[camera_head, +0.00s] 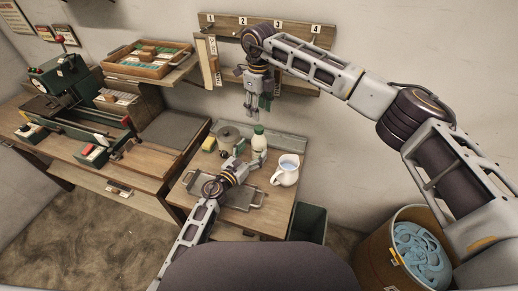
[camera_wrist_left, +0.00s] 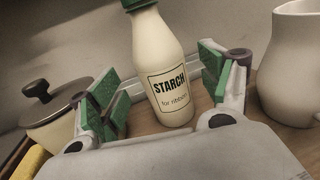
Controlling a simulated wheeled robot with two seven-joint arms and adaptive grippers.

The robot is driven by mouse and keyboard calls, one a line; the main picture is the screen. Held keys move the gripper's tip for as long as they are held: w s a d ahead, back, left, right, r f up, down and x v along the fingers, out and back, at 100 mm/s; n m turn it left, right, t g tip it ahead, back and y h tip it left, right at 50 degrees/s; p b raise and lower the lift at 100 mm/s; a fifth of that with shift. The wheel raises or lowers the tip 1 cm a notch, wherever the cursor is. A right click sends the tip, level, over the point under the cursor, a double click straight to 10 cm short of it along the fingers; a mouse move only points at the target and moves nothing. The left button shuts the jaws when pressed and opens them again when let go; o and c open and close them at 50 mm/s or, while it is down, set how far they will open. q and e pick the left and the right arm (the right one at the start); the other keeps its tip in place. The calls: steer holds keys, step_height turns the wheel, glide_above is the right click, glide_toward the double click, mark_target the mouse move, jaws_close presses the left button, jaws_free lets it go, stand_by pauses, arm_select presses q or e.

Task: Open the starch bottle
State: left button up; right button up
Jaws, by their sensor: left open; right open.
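The starch bottle (camera_head: 259,139) is cream white with a green cap and stands upright on the low side table. In the left wrist view the starch bottle (camera_wrist_left: 163,75) shows its label, and its green cap (camera_wrist_left: 138,3) is cut by the top edge. My left gripper (camera_head: 246,160) is open just in front of the bottle. In the left wrist view its green finger pads (camera_wrist_left: 163,85) stand on both sides of the bottle, with gaps showing. My right gripper (camera_head: 257,103) hangs pointing down, open and empty, above and behind the bottle.
A white pitcher (camera_head: 286,171) stands right of the bottle. A lidded pot (camera_head: 229,138) and a yellow sponge (camera_head: 208,144) are to its left. A metal tray (camera_head: 243,196) lies in front, under my left arm. A green bin (camera_head: 308,222) stands beside the table.

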mark_target(255, 149)
arm_select(q)
steer(key=shift+x, duration=2.25)
jaws_close()
arm_select(e)
steer(key=shift+m, duration=0.4)
